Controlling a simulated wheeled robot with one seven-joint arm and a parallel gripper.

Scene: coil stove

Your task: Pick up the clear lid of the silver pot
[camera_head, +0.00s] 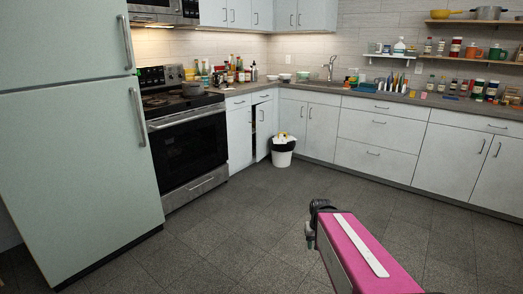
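A small dark grey pot (192,88) sits on the right part of the coil stove's top (168,101), far off at the left. It is small in the picture, and I cannot tell whether a clear lid lies on it. A pink part of my arm (372,258) with a white stripe and a dark end reaches in from the lower right. It is well apart from the stove, above open floor. No gripper fingers can be made out.
A pale green fridge (75,150) stands at the left, beside the stove. Bottles (235,73) crowd the counter right of the pot. A white bin (283,150) stands by the corner cabinets. The grey floor (240,220) between is clear.

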